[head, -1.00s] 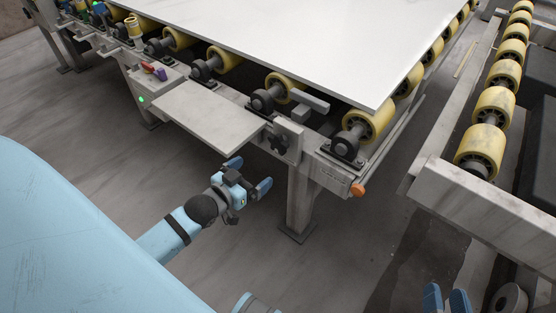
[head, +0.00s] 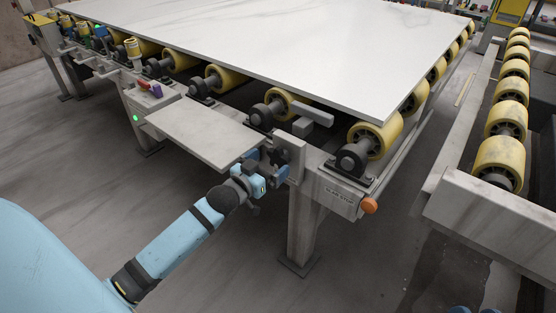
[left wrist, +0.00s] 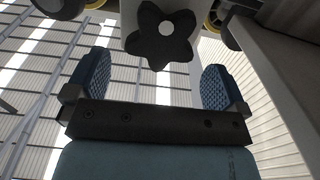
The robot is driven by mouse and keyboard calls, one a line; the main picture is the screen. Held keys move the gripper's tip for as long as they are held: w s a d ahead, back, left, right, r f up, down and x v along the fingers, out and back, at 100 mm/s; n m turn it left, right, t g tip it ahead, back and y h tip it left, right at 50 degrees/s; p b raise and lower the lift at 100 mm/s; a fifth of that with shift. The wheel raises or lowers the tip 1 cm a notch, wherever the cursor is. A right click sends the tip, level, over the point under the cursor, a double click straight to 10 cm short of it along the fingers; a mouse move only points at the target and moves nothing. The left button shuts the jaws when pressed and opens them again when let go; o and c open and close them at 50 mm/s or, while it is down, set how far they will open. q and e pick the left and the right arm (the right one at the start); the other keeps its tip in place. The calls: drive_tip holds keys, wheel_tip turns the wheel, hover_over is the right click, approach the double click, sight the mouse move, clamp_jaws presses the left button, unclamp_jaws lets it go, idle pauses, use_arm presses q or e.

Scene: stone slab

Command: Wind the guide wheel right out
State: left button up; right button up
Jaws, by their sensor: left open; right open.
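The guide wheel, a black star-shaped knob (head: 278,157), sits on the front face of a grey bracket at the near corner of the roller table. In the left wrist view the knob (left wrist: 160,36) shows several lobes and a pale round centre. My left gripper (head: 267,166) is open at the knob, with a blue finger to either side of it. In the left wrist view the open fingers (left wrist: 153,84) are spread wide, and the knob lies ahead between their lines, apart from both. Only the blue tips of my right gripper (head: 472,310) show at the bottom edge.
A grey guide bar (head: 312,113) lies behind the bracket. A white slab (head: 270,55) rests on yellow rollers. A flat grey shelf (head: 200,135) juts out left of the knob. An orange button (head: 369,205) is on the table's corner. The floor in front is clear.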

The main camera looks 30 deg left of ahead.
sight(276, 157)
use_arm(q)
drive_tip(key=shift+w+d+b, duration=0.2)
drive_tip(key=shift+w+b, duration=0.25)
drive_tip(key=shift+w, duration=1.75)
use_arm(e)
drive_tip(key=shift+w+a+f+g, duration=0.1)
drive_tip(key=shift+f+g, duration=0.2)
drive_tip(key=shift+f, duration=0.7)
